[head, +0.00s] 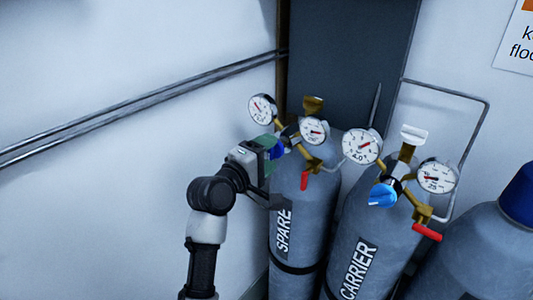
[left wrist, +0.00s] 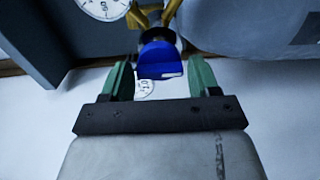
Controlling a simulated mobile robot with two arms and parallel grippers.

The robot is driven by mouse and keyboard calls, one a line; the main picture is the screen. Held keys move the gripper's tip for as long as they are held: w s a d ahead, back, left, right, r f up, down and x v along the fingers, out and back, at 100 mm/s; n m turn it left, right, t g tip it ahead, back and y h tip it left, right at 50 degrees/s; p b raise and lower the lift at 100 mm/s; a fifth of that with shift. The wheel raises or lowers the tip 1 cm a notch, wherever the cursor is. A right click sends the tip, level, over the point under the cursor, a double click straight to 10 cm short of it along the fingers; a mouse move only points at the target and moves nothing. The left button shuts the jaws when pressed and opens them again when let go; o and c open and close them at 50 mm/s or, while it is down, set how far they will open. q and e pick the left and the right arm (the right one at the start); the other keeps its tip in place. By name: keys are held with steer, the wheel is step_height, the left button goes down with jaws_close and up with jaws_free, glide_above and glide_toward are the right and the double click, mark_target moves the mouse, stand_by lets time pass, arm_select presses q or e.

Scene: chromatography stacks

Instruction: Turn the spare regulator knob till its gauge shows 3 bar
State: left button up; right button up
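The spare regulator's blue knob (head: 277,151) is partly hidden behind my left gripper (head: 269,153). In the left wrist view the knob (left wrist: 160,57) lies between the two green fingers of my left gripper (left wrist: 160,72), with a narrow gap visible on each side. The fingers are open around it. The spare cylinder (head: 300,215) carries a left gauge (head: 262,108) and a right gauge (head: 314,130); both have red needles, but their readings are too small to tell. My right gripper is in neither view.
The carrier cylinder (head: 375,235) stands close on the right, with a light blue knob (head: 383,195) and two gauges. A red-handled valve (head: 304,181) hangs below the spare regulator. Space left of my arm looks clear.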

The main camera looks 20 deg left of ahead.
arm_select(q)
steer(key=c, duration=0.6)
steer(key=shift+m, duration=2.9)
steer(key=o, duration=0.9)
steer(key=shift+o, duration=0.2)
steer(key=shift+s, duration=0.1)
